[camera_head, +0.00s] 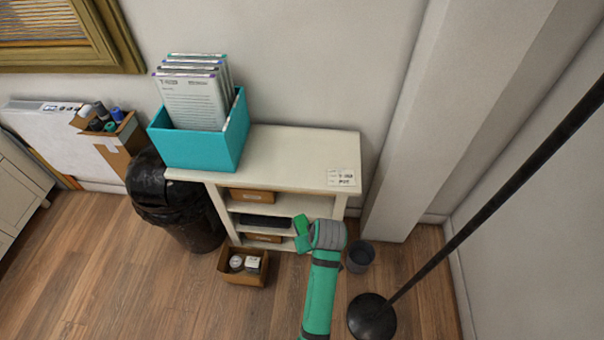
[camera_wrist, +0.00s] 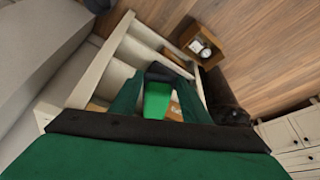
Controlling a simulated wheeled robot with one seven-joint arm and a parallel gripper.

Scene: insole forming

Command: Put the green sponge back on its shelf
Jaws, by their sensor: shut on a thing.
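The green sponge (camera_wrist: 157,101) shows as a bright green block between the fingers of my gripper (camera_wrist: 165,78) in the wrist view. My gripper is shut on it. In the head view my green arm reaches up from the bottom, and its end is in front of the right part of the cream shelf unit (camera_head: 290,170). I cannot tell the sponge apart from my green gripper there. The unit has open shelves below its top; my arm hides part of its lower right. The unit also shows tilted in the wrist view (camera_wrist: 113,60).
A teal box (camera_head: 190,150) of papers stands on the unit's top. A black dark-lined bin (camera_head: 170,200) is at its left, an open carton (camera_head: 228,270) in front. A grey cup-like bin (camera_head: 360,257) and a black pole's base (camera_head: 371,318) stand at the right.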

